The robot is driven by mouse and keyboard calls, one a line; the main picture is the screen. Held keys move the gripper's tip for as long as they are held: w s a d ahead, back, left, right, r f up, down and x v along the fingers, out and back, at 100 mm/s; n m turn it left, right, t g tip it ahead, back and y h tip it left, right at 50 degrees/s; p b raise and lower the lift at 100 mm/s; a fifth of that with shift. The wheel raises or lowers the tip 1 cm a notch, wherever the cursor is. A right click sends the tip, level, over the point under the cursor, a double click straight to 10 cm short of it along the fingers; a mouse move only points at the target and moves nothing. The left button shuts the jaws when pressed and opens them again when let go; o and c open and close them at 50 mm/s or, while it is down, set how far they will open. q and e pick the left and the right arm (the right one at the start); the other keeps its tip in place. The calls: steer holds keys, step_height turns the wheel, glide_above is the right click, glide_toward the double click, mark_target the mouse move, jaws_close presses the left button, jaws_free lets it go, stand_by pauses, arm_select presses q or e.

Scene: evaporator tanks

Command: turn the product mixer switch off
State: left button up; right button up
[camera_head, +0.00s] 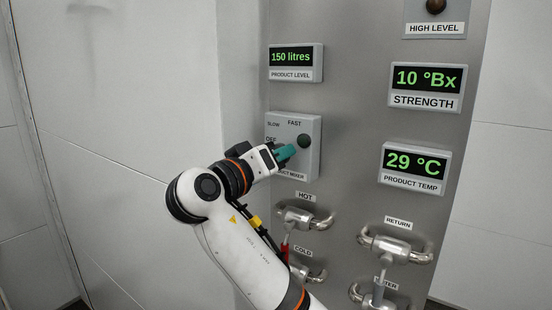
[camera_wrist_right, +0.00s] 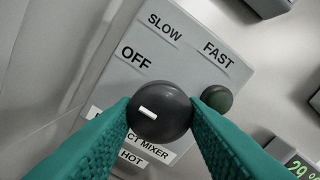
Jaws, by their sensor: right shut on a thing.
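The product mixer switch box (camera_head: 313,160) is a grey box on the steel panel, labelled OFF, SLOW and FAST. Its round dark knob (camera_wrist_right: 160,112) shows in the right wrist view with a short white mark on its left part. The mark points left in the picture, on the OFF side; I cannot tell if it lines up exactly with OFF. My right gripper (camera_head: 285,153) has teal fingers at the box. In the right wrist view the fingertips (camera_wrist_right: 161,108) are shut on the knob's two sides. In the head view the gripper hides the knob. My left gripper is not in view.
Below the box are the hot valve (camera_head: 303,218) and the return valve (camera_head: 395,247). The product level display (camera_head: 296,63) is above. A plain pale wall (camera_head: 120,110) lies left.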

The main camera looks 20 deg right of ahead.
steer(key=o, duration=1)
steer(key=shift+a, duration=0.1)
steer(key=shift+s, duration=0.1)
steer(key=b+v, duration=0.6)
steer(key=v, duration=0.6)
